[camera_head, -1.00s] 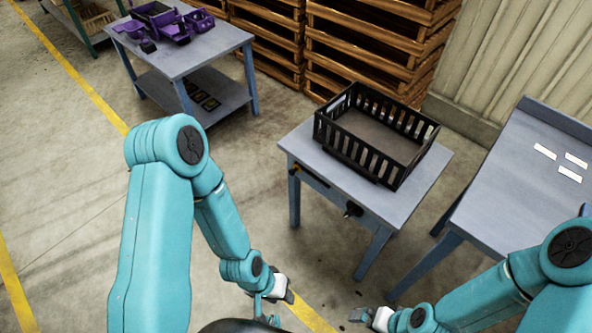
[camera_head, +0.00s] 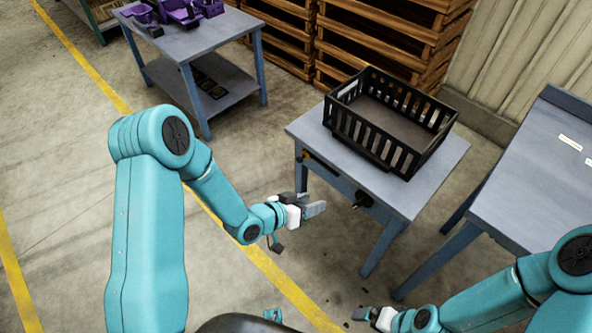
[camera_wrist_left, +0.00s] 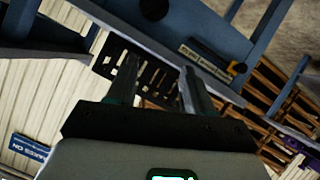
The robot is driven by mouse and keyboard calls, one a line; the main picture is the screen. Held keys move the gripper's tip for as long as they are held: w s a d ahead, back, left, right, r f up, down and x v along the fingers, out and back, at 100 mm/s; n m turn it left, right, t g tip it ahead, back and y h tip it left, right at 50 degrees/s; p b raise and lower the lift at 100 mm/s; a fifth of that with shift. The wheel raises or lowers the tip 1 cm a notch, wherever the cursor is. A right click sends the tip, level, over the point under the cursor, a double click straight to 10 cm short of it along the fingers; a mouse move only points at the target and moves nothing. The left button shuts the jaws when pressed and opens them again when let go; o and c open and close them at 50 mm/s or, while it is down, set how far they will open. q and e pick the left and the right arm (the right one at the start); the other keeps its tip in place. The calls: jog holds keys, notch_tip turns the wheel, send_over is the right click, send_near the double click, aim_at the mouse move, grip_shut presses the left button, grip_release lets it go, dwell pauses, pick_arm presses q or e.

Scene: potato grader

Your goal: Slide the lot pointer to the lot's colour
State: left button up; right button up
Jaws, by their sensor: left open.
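A small table (camera_head: 425,185) carries a dark strip (camera_head: 322,162) on its front apron, with a small orange-and-black part at its left end. In the left wrist view a labelled plate (camera_wrist_left: 207,60) shows on the blue apron, with an orange-and-black knob (camera_wrist_left: 237,68) beside it. I cannot tell which part is the lot pointer or read its colours. A black knob (camera_head: 362,199) sticks out farther right on the apron. My left gripper (camera_head: 316,208) is open and empty, in front of and below the apron, apart from it. My right gripper (camera_head: 361,314) is low at the bottom; its jaws are unclear.
A black slatted crate (camera_head: 372,148) sits on the small table. A blue-grey bench (camera_head: 530,195) with white labels stands at right. Another table (camera_head: 195,42) with purple parts is at the back left, and wooden pallets (camera_head: 390,35) are stacked behind. Floor at left is clear.

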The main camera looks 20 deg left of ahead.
pick_arm(q)
jog(key=w+a+f+m+t+h+b, duration=0.1)
jog(key=w+a+f+m+t+b, duration=0.1)
jog(key=w+a+t+b, duration=0.3)
jog(key=b, duration=1.6)
send_near(298, 160)
jog(key=shift+m+t+y, duration=0.3)
jog(key=shift+m, duration=0.1)
jog(key=b+x, duration=0.1)
jog(key=x, duration=0.1)
jog(key=b+x, duration=0.1)
jog(key=x, duration=0.2)
jog(key=b+x, duration=0.1)
jog(key=x, duration=0.1)
jog(key=shift+w+d+f+b, duration=0.15)
jog(key=shift+d+f+b, duration=0.15)
jog(key=shift+x, duration=0.8)
pick_arm(e)
notch_tip(298, 160, down, 27)
jog(key=w+d, duration=0.1)
jog(key=shift+r, duration=0.2)
pick_arm(q)
jog(key=shift+r, duration=0.15)
grip_shut()
